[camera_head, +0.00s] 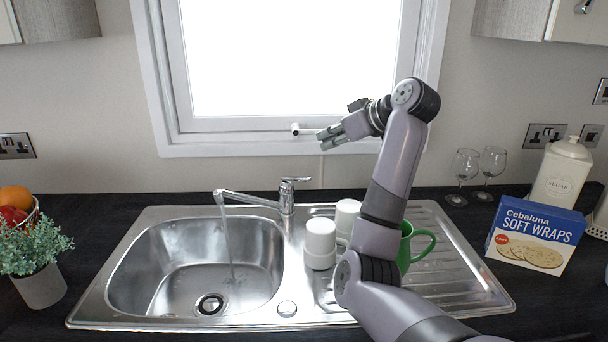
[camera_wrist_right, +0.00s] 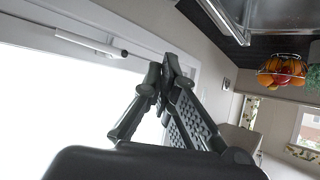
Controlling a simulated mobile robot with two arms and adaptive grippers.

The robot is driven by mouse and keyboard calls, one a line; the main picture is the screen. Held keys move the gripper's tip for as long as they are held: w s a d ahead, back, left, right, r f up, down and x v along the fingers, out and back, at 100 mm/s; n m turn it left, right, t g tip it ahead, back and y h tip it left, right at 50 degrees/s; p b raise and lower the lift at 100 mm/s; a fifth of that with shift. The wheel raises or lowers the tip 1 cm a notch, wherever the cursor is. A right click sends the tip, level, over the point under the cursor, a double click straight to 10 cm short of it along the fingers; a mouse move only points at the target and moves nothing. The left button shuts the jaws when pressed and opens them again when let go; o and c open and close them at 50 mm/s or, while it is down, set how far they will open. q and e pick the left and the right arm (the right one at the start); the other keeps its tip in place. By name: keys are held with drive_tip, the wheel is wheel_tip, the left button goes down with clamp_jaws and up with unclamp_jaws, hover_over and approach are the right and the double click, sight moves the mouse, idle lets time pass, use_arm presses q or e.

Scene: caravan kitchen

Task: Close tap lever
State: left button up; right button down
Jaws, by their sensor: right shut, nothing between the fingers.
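The chrome tap (camera_head: 287,200) stands at the back edge of the sink, its spout reaching left over the basin. Its lever (camera_head: 296,180) is on top and points right. Water (camera_head: 227,240) runs from the spout into the basin (camera_head: 190,268). My right gripper (camera_head: 322,141) is shut and empty, in front of the window's lower frame, above and to the right of the lever and apart from it. In the right wrist view its fingers (camera_wrist_right: 163,72) meet at the tips. My left gripper is not in view.
White cups (camera_head: 320,243) and a green mug (camera_head: 417,245) stand on the drainer, partly behind my right arm. Right are wine glasses (camera_head: 465,166), a soft wraps box (camera_head: 536,236) and a sugar jar (camera_head: 562,175). A potted plant (camera_head: 40,285) and fruit bowl (camera_head: 15,205) stand left.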

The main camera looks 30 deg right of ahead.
drive_tip(key=w, duration=0.1)
drive_tip(key=p, duration=0.2)
hover_over(302, 177)
wheel_tip(302, 177, down, 5)
drive_tip(key=shift+f, duration=0.15)
drive_tip(key=shift+s+d+f, duration=0.1)
drive_tip(key=shift+s+f, duration=0.2)
drive_tip(key=shift+f, duration=0.3)
drive_tip(key=shift+s+d+f, duration=0.1)
drive_tip(key=shift+s+f, duration=0.15)
drive_tip(key=shift+f, duration=0.35)
drive_tip(key=shift+s+d+f, duration=0.1)
drive_tip(key=shift+s+f, duration=0.1)
drive_tip(key=shift+f, duration=0.35)
